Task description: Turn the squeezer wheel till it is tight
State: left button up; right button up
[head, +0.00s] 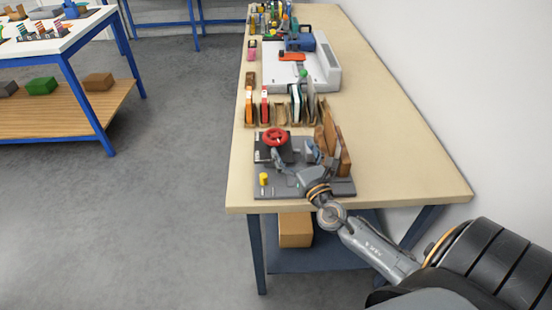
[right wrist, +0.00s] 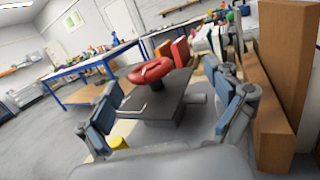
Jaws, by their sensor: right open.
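The red squeezer wheel (head: 275,137) sits on top of a dark block-like press (head: 266,154) on a grey base plate (head: 335,188) near the table's front end. In the right wrist view the red wheel (right wrist: 150,71) shows ahead, above the dark press body (right wrist: 155,104). My right gripper (head: 295,162) reaches in from the right, low over the plate. It is open, with its fingers spread (right wrist: 168,92) to either side of the press in the wrist view. The wheel lies beyond the fingers and nothing is between them. My left gripper is not in view.
Brown wooden boards (head: 333,143) stand upright close at the right of my gripper. A yellow cylinder (head: 263,179) stands on the plate's left. Upright files (head: 300,104) and a white tray (head: 320,68) lie farther back. The table's right side (head: 400,145) is clear.

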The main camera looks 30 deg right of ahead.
aim_at(276, 138)
jog(key=n+y+b, duration=0.1)
jog(key=y, duration=0.1)
jog(key=f+n+y+b, duration=0.1)
jog(key=y+b, duration=0.1)
jog(key=d+n+g+y+b, duration=0.1)
jog(key=n+y+b, duration=0.1)
jog(key=shift+f, duration=0.15)
jog(key=shift+a+n+g+y+b, duration=0.25)
jog(key=shift+n+g+y+b, duration=0.05)
jog(key=shift+n+g+y, duration=0.1)
jog(key=shift+w+r+p, duration=0.3)
jog(key=shift+w+r, duration=0.1)
jog(key=shift+w, duration=0.15)
jog(key=shift+w+a+f+p, duration=0.1)
jog(key=shift+w+a+p, duration=0.1)
jog(key=shift+w, duration=0.85)
jog(key=shift+w+a+f+p, duration=0.1)
jog(key=shift+w+a, duration=0.15)
jog(key=shift+w, duration=0.75)
jog(key=shift+w+a+p, duration=0.15)
jog(key=shift+w+a, duration=0.05)
jog(key=shift+w, duration=0.85)
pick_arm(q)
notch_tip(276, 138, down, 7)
